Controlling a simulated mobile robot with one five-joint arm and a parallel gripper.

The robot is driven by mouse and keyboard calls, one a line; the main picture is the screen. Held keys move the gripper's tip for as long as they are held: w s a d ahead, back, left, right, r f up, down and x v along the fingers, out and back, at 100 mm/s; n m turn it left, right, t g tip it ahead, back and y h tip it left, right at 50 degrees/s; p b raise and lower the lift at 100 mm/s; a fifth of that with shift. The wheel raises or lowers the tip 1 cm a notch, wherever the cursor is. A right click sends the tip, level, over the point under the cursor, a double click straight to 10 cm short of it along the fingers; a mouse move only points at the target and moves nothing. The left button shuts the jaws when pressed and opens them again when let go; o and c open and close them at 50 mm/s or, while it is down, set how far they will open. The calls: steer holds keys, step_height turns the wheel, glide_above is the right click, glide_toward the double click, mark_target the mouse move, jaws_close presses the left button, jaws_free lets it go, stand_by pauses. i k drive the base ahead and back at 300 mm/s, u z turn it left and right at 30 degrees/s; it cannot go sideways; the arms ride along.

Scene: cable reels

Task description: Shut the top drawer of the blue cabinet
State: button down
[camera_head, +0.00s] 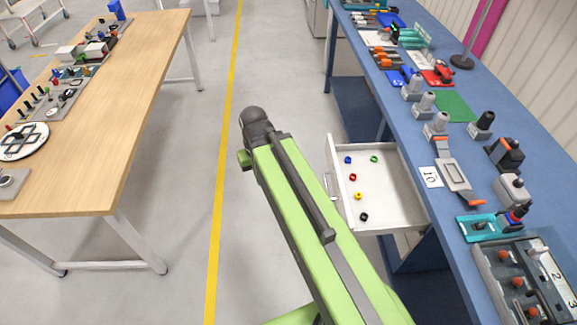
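A white drawer (390,212) stands open under the blue bench on the right, pulled out to the left over the aisle. Several small coloured rings lie inside: blue, green, red, yellow and black. A pale handle (329,186) shows on its left front face. The blue cabinet body (412,262) is mostly hidden beneath the bench top. My green arm reaches up from the bottom of the picture, left of the drawer, ending in a dark grey joint. My gripper does not show, so its state and place are hidden.
The blue bench top (455,192) carries several tools, fixtures and a grey tray (490,290). A wooden table (120,120) stands on the left with parts on it. The grey floor (285,75) between them is clear, with a yellow line (221,170).

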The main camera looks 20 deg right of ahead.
mark_target(391, 200)
steer(key=u, duration=1.05)
steer(key=i, duration=0.95)
steer(key=u, duration=0.1)
steer(key=k, duration=0.55)
steer(key=z, duration=0.05)
